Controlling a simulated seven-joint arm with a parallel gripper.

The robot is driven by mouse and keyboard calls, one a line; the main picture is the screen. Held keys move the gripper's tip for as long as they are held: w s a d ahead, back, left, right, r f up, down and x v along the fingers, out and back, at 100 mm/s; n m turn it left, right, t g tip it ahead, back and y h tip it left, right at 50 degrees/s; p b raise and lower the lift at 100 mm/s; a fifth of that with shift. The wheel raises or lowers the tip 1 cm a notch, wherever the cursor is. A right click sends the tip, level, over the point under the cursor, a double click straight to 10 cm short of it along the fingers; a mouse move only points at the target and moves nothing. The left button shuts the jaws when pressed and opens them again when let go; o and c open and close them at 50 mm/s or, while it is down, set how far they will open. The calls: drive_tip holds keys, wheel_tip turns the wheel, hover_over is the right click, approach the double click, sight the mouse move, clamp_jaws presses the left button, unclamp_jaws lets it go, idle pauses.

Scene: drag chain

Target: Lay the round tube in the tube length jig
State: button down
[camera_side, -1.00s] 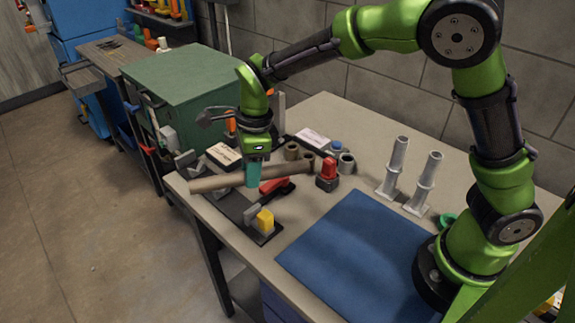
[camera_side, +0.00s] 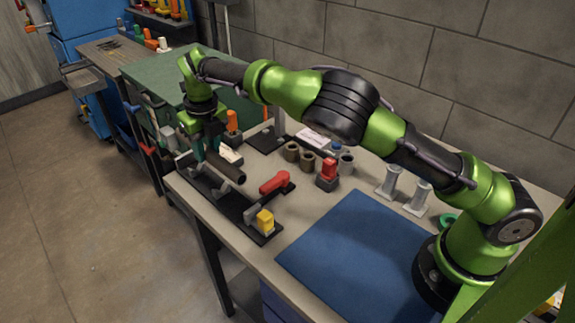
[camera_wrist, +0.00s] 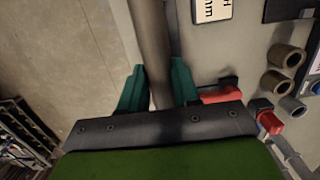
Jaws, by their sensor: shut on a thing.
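The round tube (camera_side: 228,169) is a grey-brown pipe at the far left end of the bench. My gripper (camera_side: 205,158) is shut on it with teal fingers. In the wrist view the tube (camera_wrist: 151,45) runs up the picture between the fingertips (camera_wrist: 158,85). The tube length jig (camera_side: 232,205) is a long black base with grey end stops, a red clamp lever (camera_side: 273,183) and a yellow block (camera_side: 265,220). The tube's near end is over the jig's far part, roughly along its length. I cannot tell whether it touches the jig. My gripper hides its far end.
Short brown tube pieces (camera_side: 292,151) and a red-topped block (camera_side: 328,174) stand right of the jig. White labels (camera_side: 313,136) lie behind. Two grey posts (camera_side: 389,182) stand further right. The blue mat (camera_side: 350,250) is clear.

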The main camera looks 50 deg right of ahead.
drive_tip(key=shift+f, duration=2.55)
drive_tip(key=shift+f, duration=1.55)
drive_tip(key=c, duration=0.7)
unclamp_jaws()
drive_tip(key=shift+c, duration=0.2)
drive_tip(key=r, duration=0.5)
drive_tip(key=s+r, duration=0.1)
drive_tip(key=r, duration=0.5)
drive_tip(key=s+r, duration=0.1)
drive_tip(key=r, duration=0.4)
drive_tip(key=shift+r, duration=0.4)
